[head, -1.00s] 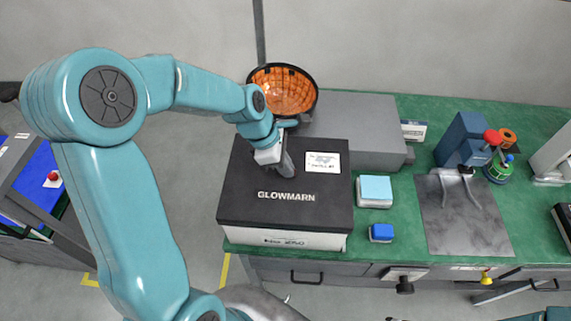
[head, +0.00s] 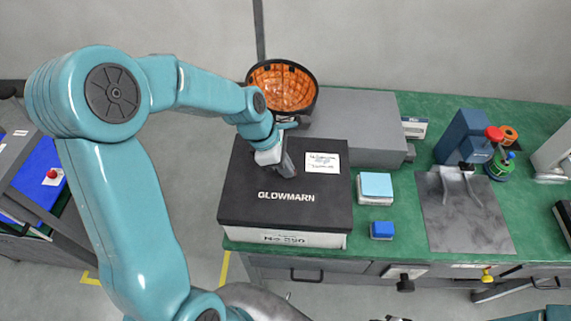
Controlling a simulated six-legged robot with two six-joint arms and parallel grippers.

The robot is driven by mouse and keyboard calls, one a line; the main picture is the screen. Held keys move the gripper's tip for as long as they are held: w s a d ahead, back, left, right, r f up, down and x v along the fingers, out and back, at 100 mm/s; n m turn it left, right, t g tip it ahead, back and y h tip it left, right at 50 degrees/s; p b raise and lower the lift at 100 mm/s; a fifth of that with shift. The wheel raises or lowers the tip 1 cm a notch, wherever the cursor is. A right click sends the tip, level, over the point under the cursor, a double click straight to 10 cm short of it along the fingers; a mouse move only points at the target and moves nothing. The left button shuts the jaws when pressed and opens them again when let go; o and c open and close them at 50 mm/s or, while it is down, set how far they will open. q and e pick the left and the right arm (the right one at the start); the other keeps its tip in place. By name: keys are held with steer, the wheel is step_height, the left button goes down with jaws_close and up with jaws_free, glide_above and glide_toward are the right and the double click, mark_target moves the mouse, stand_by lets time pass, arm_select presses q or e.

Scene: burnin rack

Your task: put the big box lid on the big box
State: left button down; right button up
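The big box lid (head: 255,208) is black with white GLOWMARN lettering and a white label. It lies flat over the big box (head: 285,238), whose pale front side shows as a strip below the lid's front edge. Whether the lid is fully seated all round cannot be told. My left gripper (head: 287,165) points down at the middle of the lid, close to its top. Its fingers are seen from behind and partly hidden by the wrist, so their opening and any contact are unclear. My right gripper is not in view.
A grey case (head: 365,125) and an orange-lined black bowl (head: 283,88) stand behind the box. A light-blue block (head: 376,186) and a blue block (head: 382,230) are to its right. Farther right are a dark grey mat (head: 465,215) and a blue device (head: 462,138) on the green bench.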

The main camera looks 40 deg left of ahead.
arm_select(q)
steer(key=c, duration=1.3)
jaws_free()
steer(key=shift+o, duration=0.2)
steer(key=v, duration=1.6)
steer(key=shift+r, duration=0.25)
